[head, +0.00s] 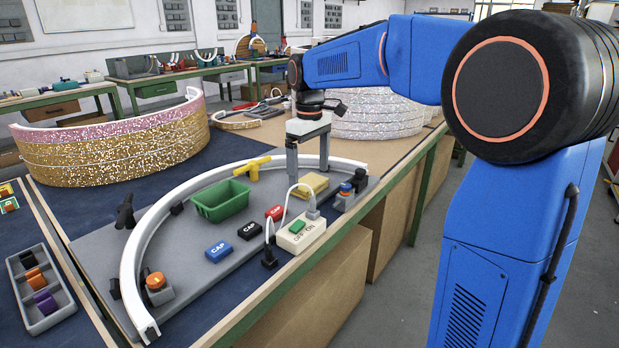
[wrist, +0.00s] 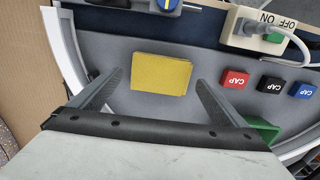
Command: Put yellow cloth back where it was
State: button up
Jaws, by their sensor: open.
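The yellow cloth (head: 311,184) is a small flat folded rectangle on the grey board (head: 190,272), inside the white curved strip (head: 142,232). The cloth also shows whole in the wrist view (wrist: 161,74), lying flat. My gripper (head: 291,175) is above the board, just left of the cloth in the head view. In the wrist view my gripper (wrist: 158,80) is open, with one finger to each side of the cloth in the picture. Nothing is held. I cannot tell the exact height of the fingertips above the cloth.
A green bin (head: 221,201) and a yellow tool (head: 250,168) are nearby. Red (head: 274,213), black (head: 249,230) and blue (head: 219,252) CAP blocks and a power switch box (head: 300,234) lie toward the front. A blue-knobbed clamp (head: 345,196) stands right of the cloth.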

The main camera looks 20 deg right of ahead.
aim_at(310, 182)
notch_tip(310, 182, up, 9)
jog(key=shift+r, duration=0.2)
jog(key=s+d+f+m+t, duration=0.1)
jog(key=s+d+f+m, duration=0.1)
jog(key=s+f, duration=0.4)
jog(key=s+d+f+m+t, duration=0.2)
jog(key=s+f, duration=0.5)
jog(key=s, duration=0.9)
jog(key=s+d+f+m+t, duration=0.1)
jog(key=s+d+f+m, duration=0.2)
jog(key=s+f, duration=0.4)
jog(key=s, duration=0.4)
jog(key=shift+s+t, duration=0.2)
jog(key=shift+t, duration=0.2)
